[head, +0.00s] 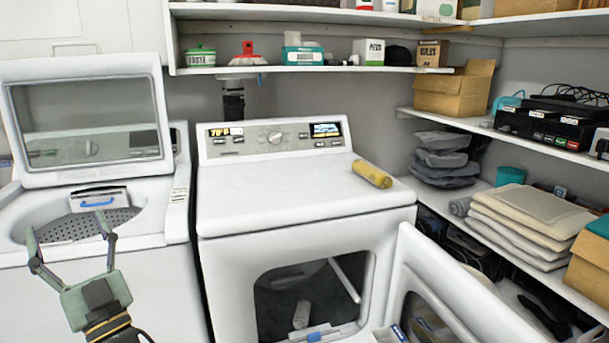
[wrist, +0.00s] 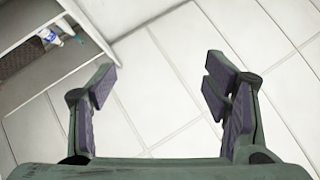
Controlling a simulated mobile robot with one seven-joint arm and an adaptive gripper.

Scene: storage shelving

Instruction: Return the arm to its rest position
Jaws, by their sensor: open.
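My gripper (head: 68,228) is at the lower left of the head view, in front of the open top-loading washer (head: 180,205). Its two green fingers are spread apart with nothing between them. In the wrist view my gripper (wrist: 160,85) also shows open and empty, with pale floor tiles (wrist: 150,70) beyond the fingers. Most of my arm is outside the head view.
A dryer (head: 300,200) stands in the middle with its front door (head: 440,290) swung open to the right. A yellow roll (head: 372,174) lies on its top. Loaded shelves (head: 425,70) run along the back and right walls. The washer's lid (head: 90,120) is up.

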